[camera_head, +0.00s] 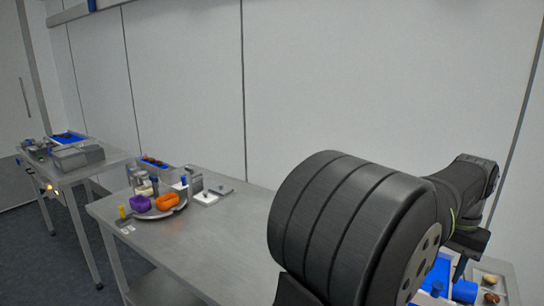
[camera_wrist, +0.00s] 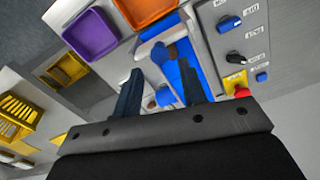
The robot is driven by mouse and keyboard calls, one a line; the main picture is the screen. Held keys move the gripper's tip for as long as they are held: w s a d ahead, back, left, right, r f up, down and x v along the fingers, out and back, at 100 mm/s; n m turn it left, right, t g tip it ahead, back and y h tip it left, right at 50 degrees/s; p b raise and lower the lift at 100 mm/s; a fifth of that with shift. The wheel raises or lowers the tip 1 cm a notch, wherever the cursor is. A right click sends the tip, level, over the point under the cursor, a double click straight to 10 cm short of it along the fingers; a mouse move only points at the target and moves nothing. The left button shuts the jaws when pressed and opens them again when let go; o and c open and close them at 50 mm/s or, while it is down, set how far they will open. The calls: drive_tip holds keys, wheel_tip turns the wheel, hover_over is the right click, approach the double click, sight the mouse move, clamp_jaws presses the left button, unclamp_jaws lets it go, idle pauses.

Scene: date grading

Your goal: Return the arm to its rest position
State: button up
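My arm (camera_head: 350,225) fills the right half of the head view, its thick dark link in front of the table and wall. In the wrist view my gripper (camera_wrist: 160,68) shows two dark fingers standing apart. It is open, and I see nothing held between them. Beyond the fingers lie a blue-lined channel (camera_wrist: 206,66) with brown pieces in it and some small pale round items. In the head view I cannot make out the fingers clearly.
A steel table (camera_head: 235,226) carries a round tray (camera_head: 150,213) with purple (camera_head: 141,203) and orange (camera_head: 167,201) containers. A control panel (camera_wrist: 250,40) with knobs and a red button (camera_wrist: 242,91) is close right of the fingers. Another bench (camera_head: 80,165) stands left.

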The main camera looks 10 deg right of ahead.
sight(439, 284)
drive_tip(key=shift+f, duration=2.4)
drive_tip(key=shift+r, duration=0.15)
wheel_tip(439, 284, up, 18)
drive_tip(key=shift+f, duration=0.2)
drive_tip(key=shift+f, duration=8.95)
